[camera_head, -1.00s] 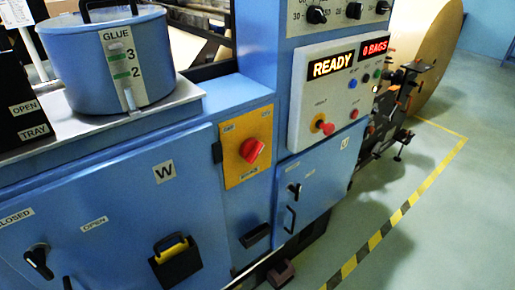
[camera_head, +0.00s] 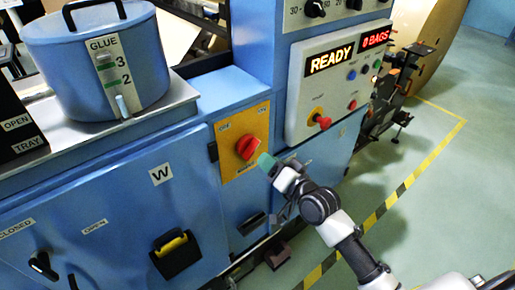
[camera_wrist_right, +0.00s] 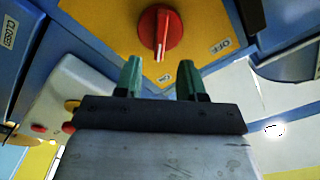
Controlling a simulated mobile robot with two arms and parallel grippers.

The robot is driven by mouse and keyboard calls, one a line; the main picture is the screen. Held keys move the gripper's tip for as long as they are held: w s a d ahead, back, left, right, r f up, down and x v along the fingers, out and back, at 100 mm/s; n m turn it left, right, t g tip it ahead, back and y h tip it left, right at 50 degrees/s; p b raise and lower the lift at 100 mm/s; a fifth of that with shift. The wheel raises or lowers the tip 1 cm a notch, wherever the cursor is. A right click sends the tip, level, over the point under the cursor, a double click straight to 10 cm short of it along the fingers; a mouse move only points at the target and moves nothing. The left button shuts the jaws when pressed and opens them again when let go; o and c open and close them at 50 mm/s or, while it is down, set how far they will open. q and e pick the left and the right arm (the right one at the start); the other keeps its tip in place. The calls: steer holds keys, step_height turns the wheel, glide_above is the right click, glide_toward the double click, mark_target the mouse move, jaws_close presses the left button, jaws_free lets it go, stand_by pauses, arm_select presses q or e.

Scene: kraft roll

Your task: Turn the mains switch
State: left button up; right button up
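The mains switch is a red rotary knob (camera_head: 247,147) on a yellow plate (camera_head: 233,165) on the blue machine front. In the right wrist view the red knob (camera_wrist_right: 160,32) sits just beyond my fingertips, with a white mark on its grip bar and an OFF label to one side. My right gripper (camera_head: 266,161) is just right of and below the knob in the head view. In the right wrist view its two green fingers (camera_wrist_right: 160,78) are spread apart with nothing between them. They look apart from the knob. My left gripper is not in view.
A control panel (camera_head: 342,80) with READY and 0 BAGS displays and a red button (camera_head: 323,121) is to the right. A blue glue pot (camera_head: 65,75) stands on the ledge at left. A cabinet door (camera_head: 120,215) is below. Open floor (camera_head: 445,200) lies at right.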

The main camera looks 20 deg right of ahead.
mark_target(255, 150)
steer(key=x, duration=0.5)
steer(key=shift+w+a+p, duration=0.1)
steer(key=shift+w+p, duration=0.2)
steer(key=shift+p, duration=0.05)
jaws_close()
